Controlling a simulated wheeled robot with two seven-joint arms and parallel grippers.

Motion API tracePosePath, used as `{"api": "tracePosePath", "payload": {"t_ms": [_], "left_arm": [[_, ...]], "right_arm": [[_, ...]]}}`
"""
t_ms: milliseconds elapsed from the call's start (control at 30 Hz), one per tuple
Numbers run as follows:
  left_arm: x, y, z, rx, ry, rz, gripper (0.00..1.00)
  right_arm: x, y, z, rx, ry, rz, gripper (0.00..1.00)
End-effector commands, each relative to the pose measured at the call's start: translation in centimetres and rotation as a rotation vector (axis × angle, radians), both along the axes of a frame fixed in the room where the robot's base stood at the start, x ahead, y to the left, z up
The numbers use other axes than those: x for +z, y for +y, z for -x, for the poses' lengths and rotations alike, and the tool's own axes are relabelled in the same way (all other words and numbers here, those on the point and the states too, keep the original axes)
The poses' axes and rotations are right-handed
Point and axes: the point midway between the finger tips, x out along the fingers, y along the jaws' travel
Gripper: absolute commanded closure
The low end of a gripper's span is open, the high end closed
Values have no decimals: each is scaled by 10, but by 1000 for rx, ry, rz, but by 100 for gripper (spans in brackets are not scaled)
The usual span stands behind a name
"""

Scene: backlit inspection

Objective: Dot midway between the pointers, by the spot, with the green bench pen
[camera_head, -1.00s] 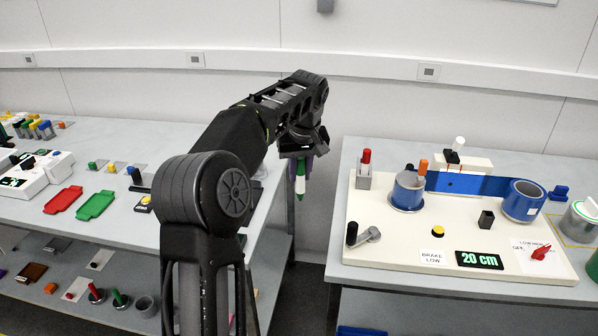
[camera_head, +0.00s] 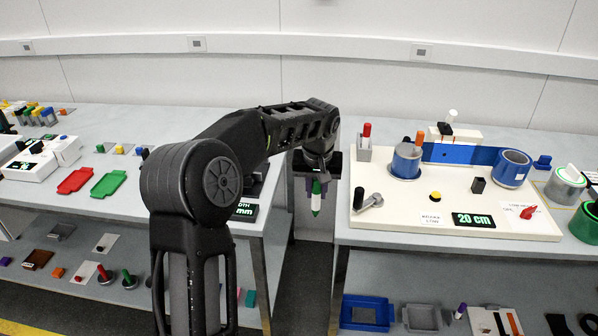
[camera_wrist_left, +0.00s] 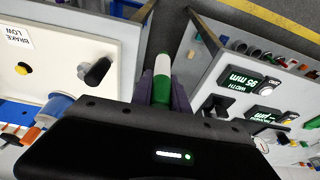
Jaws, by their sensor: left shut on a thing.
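The green bench pen (camera_head: 316,198), green with a white band, hangs roughly upright in my left gripper (camera_head: 316,182), point down, in the gap between the two benches. In the left wrist view the gripper's purple fingers (camera_wrist_left: 163,94) close on the pen's green part, and its white part (camera_wrist_left: 163,65) points away from the camera. The pen touches no bench surface that I can see. I cannot make out the pointers or the spot with certainty. My right gripper is not in view.
The right bench holds a cream board (camera_head: 400,215) with blue cups, a black-knobbed lever (camera_head: 371,201) and a "20 cm" display (camera_head: 473,220). The left bench has red (camera_head: 76,181) and green (camera_head: 108,183) trays. "WIDTH 95 mm" display (camera_wrist_left: 240,79) stands near its edge.

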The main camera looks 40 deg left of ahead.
Motion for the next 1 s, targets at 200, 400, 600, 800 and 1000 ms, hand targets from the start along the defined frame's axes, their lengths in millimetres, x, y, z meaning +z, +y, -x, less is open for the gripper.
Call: {"api": "tracePosePath", "payload": {"t_ms": [200,400,600,800,1000], "left_arm": [[-39,-77,14,-220,4,2,100],[-65,-158,44,-434,-1,3,100],[-68,-194,58,-524,-2,3,100],[-67,-197,59,-530,-1,3,100],[-67,-197,59,-530,-1,3,100]], "right_arm": [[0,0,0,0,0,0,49],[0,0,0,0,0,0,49],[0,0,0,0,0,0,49],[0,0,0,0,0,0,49],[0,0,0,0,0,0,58]]}}
